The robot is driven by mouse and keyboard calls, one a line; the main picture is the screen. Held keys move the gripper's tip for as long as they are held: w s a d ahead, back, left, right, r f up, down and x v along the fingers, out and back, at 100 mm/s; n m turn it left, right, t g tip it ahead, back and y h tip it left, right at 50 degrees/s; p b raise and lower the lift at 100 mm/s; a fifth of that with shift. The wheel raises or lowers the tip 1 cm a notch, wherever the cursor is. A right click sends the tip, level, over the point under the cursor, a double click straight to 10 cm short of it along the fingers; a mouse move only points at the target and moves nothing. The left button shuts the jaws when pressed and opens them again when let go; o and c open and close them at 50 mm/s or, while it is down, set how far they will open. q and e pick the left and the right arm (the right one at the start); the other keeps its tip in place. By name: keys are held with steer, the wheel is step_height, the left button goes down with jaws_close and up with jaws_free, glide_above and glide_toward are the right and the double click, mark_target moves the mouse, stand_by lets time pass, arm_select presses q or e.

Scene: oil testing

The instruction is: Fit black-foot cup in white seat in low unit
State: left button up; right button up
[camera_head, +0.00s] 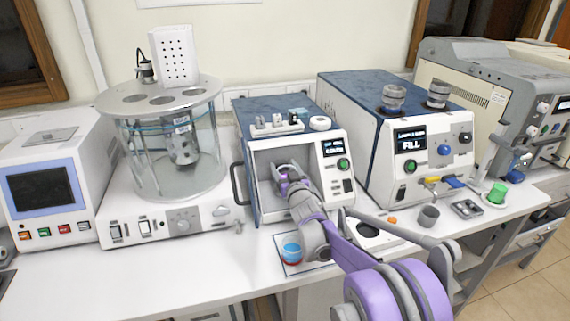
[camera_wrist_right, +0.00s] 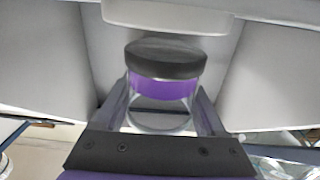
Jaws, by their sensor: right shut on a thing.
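The low unit (camera_head: 262,106) is the blue-topped white box in the middle of the bench, with its front bay open. My right gripper (camera_head: 284,180) reaches into this bay from the front. In the right wrist view, my right gripper (camera_wrist_right: 162,100) is shut on a clear cup with purple contents and a black foot (camera_wrist_right: 165,60). The black foot points away from the gripper. The white seat (camera_wrist_right: 165,14) shows at the top edge, just past the foot; contact cannot be told. In the head view the arm hides most of the cup and the seat. My left gripper is out of view.
A red-and-blue cup (camera_head: 291,254) stands on a mat in front of the low unit. A grey cup (camera_head: 428,216) and a green cup (camera_head: 497,193) stand to the right. A glass bath (camera_head: 160,150) stands left, a taller blue unit (camera_head: 372,84) right. The front-left bench is clear.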

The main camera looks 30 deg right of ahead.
steer(key=shift+w+f, duration=0.2)
steer(key=shift+r, duration=0.15)
steer(key=shift+w+d+r, duration=0.1)
steer(key=shift+r, duration=0.05)
